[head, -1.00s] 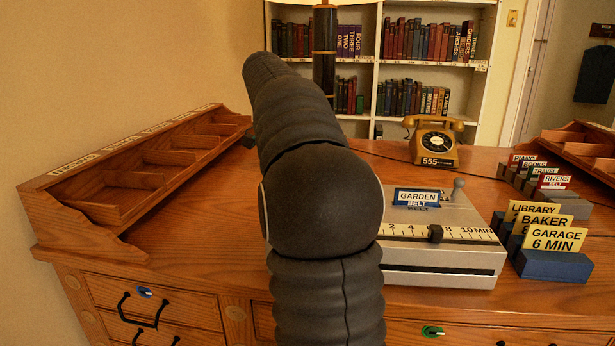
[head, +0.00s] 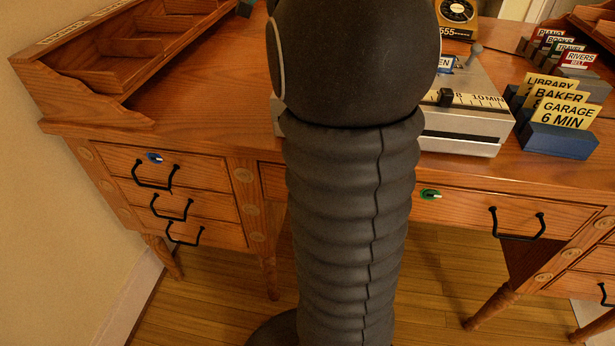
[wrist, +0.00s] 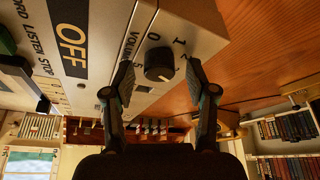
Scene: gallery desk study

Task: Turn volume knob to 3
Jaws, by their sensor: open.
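The volume knob (wrist: 159,64) is a dark round knob on a pale panel (wrist: 100,15) in the wrist view. The word VOLUME and the digits 0 and 1 show around it; other digits are partly hidden or too small to read surely. A small light mark shows on the knob's lower edge. My gripper (wrist: 160,73) is open, with one fingertip to each side of the knob in the picture. I cannot tell whether either finger touches it. In the head view my arm hides the gripper, and the knob is not seen.
The panel also bears a large OFF label (wrist: 70,38). On the desk are a grey slider device (head: 465,130), card holders (head: 560,137), a phone (head: 457,18) and a wooden rack (head: 85,110). Drawers with black handles (head: 155,180) face the front.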

